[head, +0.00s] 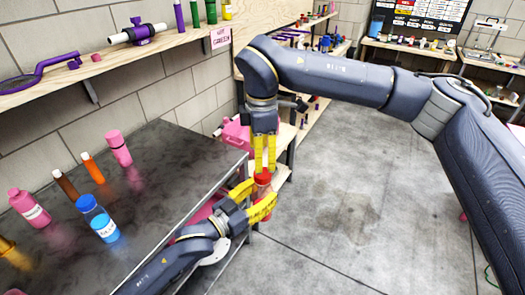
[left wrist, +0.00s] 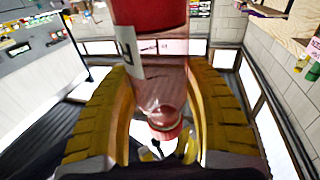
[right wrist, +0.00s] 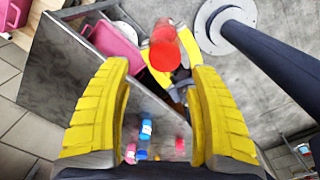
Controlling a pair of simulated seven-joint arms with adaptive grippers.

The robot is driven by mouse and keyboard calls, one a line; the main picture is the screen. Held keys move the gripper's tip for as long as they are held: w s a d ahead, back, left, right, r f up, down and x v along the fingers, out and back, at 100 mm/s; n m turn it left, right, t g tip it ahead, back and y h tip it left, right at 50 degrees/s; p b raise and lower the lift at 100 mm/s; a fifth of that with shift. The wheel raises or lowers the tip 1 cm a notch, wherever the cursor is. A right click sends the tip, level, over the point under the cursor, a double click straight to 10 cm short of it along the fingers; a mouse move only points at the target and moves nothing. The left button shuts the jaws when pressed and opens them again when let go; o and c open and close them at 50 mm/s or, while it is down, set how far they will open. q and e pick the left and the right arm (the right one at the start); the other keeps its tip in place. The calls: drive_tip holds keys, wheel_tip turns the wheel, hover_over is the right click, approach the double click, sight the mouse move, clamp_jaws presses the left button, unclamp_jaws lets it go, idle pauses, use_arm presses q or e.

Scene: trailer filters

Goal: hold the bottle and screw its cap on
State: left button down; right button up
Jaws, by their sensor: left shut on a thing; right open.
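My left gripper (head: 254,203) is shut on a clear, reddish bottle (left wrist: 158,75) with a pale label, held roughly upright beside the dark table's edge. A red cap (head: 262,178) sits at the bottle's top; whether it is threaded on I cannot tell. My right gripper (head: 264,152) points down from directly above the cap. Its yellow fingers are apart and empty in the right wrist view (right wrist: 162,85), with the cap just beyond the tips.
The dark table (head: 160,170) carries a blue-capped bottle (head: 98,218), a pink bottle (head: 30,208), a pink tumbler (head: 118,148) and slim orange and brown bottles. A wall shelf (head: 120,55) is at upper left. Open floor lies right.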

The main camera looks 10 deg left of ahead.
drive_tip(key=n, duration=0.7)
drive_tip(key=shift+r, duration=0.35)
drive_tip(key=n, duration=0.7)
drive_tip(key=shift+r+n, duration=0.2)
drive_tip(key=shift+n, duration=0.1)
drive_tip(key=n, duration=0.7)
drive_tip(key=shift+s+d+r, duration=0.1)
drive_tip(key=n, duration=0.6)
hover_over(262, 197)
drive_tip(key=w, duration=0.3)
drive_tip(key=shift+f, duration=4.05)
drive_tip(key=shift+c, duration=0.2)
